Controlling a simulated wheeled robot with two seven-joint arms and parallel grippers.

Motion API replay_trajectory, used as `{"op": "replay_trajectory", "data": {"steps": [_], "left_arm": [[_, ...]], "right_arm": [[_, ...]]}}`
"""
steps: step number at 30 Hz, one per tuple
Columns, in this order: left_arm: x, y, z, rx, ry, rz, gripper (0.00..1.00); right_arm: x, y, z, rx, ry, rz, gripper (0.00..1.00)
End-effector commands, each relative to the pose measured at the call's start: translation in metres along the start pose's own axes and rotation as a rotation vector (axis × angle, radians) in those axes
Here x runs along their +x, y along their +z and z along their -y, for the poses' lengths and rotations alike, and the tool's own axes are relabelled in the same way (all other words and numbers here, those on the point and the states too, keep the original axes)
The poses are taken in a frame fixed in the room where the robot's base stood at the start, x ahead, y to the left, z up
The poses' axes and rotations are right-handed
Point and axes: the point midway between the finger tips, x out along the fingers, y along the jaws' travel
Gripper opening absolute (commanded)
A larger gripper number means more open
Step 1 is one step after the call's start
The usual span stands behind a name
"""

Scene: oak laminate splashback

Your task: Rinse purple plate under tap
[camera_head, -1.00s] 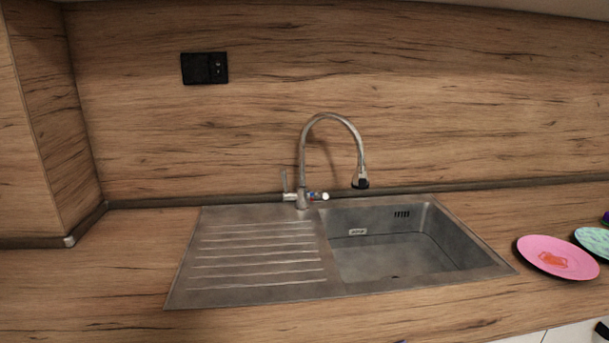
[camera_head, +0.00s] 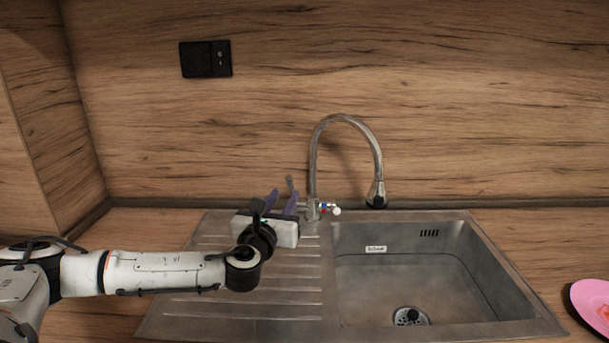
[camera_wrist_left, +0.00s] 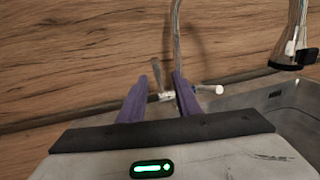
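The tap (camera_head: 315,165) has a tall curved spout whose head hangs over the back of the sink basin (camera_head: 420,270). Its lever (camera_head: 290,186) stands up on the left of the tap body. My left gripper (camera_head: 280,200) is over the back of the drainer, with its two purple fingers apart. In the left wrist view, the lever (camera_wrist_left: 158,76) shows between the fingertips; whether they touch it I cannot tell. No water is seen flowing. I see no purple plate now, and my right gripper is out of view.
A pink plate (camera_head: 593,305) is cut off at the right edge, on the counter. The ribbed drainer (camera_head: 270,310) lies under my left arm. The basin is empty, with its drain (camera_head: 410,317) showing. A black socket (camera_head: 206,59) is on the splashback.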

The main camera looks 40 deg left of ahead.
Motion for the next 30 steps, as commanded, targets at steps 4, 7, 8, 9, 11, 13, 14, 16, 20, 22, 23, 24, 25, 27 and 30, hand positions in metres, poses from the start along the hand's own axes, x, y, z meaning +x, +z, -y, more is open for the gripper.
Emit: {"op": "replay_trajectory", "data": {"steps": [4,7,8,9,11,13,14,16,20,22,23,24,25,27,30], "left_arm": [[0.017,0.002,-0.002,0.001,0.007,0.003,0.30],[0.035,0.003,-0.002,-0.001,0.006,0.003,0.30],[0.041,0.002,-0.002,-0.002,0.007,0.002,0.30],[0.049,0.002,-0.002,-0.003,0.006,0.002,0.30],[0.059,0.002,-0.001,-0.002,0.005,0.001,0.30],[0.071,0.002,-0.001,-0.002,0.005,0.001,0.30],[0.075,0.001,-0.001,-0.002,0.004,0.000,0.30],[0.084,0.001,-0.001,-0.003,0.004,0.000,0.30],[0.095,0.000,-0.001,-0.002,0.002,-0.001,0.30],[0.098,0.000,-0.001,-0.002,0.001,-0.001,0.30],[0.099,0.000,-0.001,-0.001,0.001,-0.001,0.30],[0.100,0.000,-0.001,-0.001,0.001,-0.001,0.30],[0.100,0.000,-0.001,-0.001,0.001,-0.001,0.30],[0.100,0.000,-0.001,0.000,0.001,-0.001,0.30],[0.100,0.000,-0.001,-0.001,0.001,-0.001,0.30]], "right_arm": [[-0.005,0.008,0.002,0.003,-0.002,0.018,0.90],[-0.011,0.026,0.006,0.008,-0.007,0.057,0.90],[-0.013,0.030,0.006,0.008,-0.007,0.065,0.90],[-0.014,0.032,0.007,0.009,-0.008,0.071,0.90],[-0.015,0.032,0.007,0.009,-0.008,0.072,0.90],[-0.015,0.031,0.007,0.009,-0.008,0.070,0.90],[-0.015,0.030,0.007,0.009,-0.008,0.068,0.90],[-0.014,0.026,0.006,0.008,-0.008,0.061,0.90],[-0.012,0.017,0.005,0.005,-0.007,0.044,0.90],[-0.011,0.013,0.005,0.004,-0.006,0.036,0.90],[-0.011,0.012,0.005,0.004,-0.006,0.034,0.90],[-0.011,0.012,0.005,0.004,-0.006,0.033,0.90],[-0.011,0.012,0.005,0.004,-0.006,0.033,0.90],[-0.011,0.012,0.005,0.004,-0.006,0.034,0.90],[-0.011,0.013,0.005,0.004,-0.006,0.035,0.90]]}}
